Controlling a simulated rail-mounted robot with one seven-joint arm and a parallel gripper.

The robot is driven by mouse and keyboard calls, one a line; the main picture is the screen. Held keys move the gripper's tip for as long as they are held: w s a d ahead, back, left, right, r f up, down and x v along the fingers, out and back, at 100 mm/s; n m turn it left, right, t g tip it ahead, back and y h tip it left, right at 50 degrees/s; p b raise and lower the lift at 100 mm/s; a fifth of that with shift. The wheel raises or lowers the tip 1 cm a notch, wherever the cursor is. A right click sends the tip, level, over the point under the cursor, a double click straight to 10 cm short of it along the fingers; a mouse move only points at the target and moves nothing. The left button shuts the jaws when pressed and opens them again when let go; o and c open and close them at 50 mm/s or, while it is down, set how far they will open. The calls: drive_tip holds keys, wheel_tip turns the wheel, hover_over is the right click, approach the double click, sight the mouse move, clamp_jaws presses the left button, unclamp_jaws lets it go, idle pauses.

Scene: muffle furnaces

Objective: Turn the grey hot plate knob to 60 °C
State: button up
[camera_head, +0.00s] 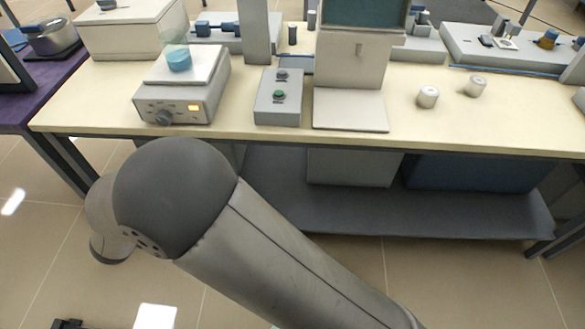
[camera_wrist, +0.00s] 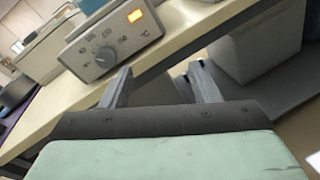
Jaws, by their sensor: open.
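The hot plate (camera_head: 200,75) stands near the front left of the cream bench, with its front panel facing me. Its grey knob (camera_head: 165,117) is on the left of that panel, and a lit orange display is at the right. In the wrist view the knob (camera_wrist: 106,54) shows with a printed scale around it; the numbers and the pointer are too small to read surely. My gripper (camera_wrist: 160,80) is open and empty, its fingers apart below and right of the knob, not touching it. In the head view my gripper cannot be made out.
A flask with blue liquid (camera_head: 179,62) sits on the hot plate. The bench's front edge (camera_head: 300,138) runs below.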

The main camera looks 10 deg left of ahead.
drive_tip(key=w+d+f+m+g+h+b, duration=0.1)
drive_tip(key=w+d+m+g+h, duration=0.1)
drive_tip(key=d, duration=0.7)
drive_tip(key=w+d+f+m+g+h+b, duration=0.1)
drive_tip(key=d+m+g, duration=0.3)
drive_tip(key=d, duration=0.5)
drive_tip(key=w+d+f+m+g+h+b, duration=0.2)
drive_tip(key=w+d+m+g+h+b, duration=0.1)
drive_tip(key=d, duration=0.6)
drive_tip(key=shift+w+d+m+h, duration=0.2)
drive_tip(key=shift+m+h, duration=0.1)
drive_tip(key=shift+m, duration=0.3)
drive_tip(key=s+d+r+m+g+y+p, duration=0.7)
drive_tip(key=s+d+r+m+y+p, duration=0.2)
drive_tip(key=s+d+r+m+p, duration=0.8)
wheel_tip(320, 180, up, 3)
drive_tip(key=shift+s+d+m+p, duration=0.15)
drive_tip(key=shift+d+m+p, duration=0.85)
drive_tip(key=shift+d, duration=0.1)
